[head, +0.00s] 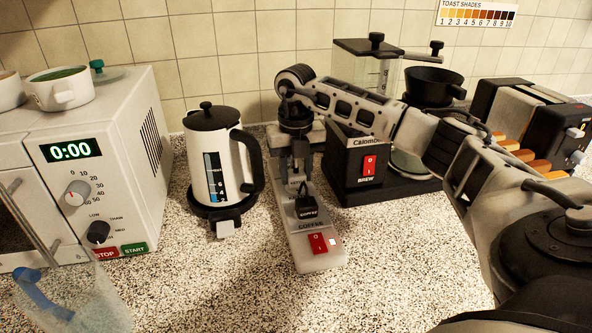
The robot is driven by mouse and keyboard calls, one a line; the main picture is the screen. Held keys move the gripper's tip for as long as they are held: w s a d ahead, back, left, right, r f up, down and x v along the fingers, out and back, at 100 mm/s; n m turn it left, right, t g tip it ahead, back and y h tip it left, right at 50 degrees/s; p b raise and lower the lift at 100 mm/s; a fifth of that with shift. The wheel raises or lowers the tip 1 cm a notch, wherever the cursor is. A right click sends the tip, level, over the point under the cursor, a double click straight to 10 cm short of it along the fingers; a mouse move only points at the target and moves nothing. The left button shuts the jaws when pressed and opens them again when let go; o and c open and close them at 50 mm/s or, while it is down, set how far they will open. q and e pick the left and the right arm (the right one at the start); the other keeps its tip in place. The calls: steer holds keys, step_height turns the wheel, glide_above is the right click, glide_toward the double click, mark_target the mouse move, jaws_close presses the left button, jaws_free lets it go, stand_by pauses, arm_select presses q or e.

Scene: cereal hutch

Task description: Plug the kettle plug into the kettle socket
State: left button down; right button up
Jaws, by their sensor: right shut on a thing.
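My right gripper (298,172) points down over the far half of the white power strip (308,242). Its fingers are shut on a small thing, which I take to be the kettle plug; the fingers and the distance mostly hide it. The kettle socket lies under or close to the fingertips, and I cannot tell whether the plug touches it. A black plug marked COFFEE (307,208) sits on the strip nearer to me. The white kettle (218,160) with black lid and handle stands on its base left of the strip. My left gripper is not in view.
A red switch (318,243) is at the strip's near end. The coffee maker (357,165) stands close to its right, the toaster (520,115) farther right. A microwave (110,165) is at left, a clear jug (85,300) at front left. The front middle counter is clear.

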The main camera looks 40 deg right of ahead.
stand_by(0.4)
steer(key=shift+f, duration=0.55)
stand_by(0.4)
steer(key=o, duration=1)
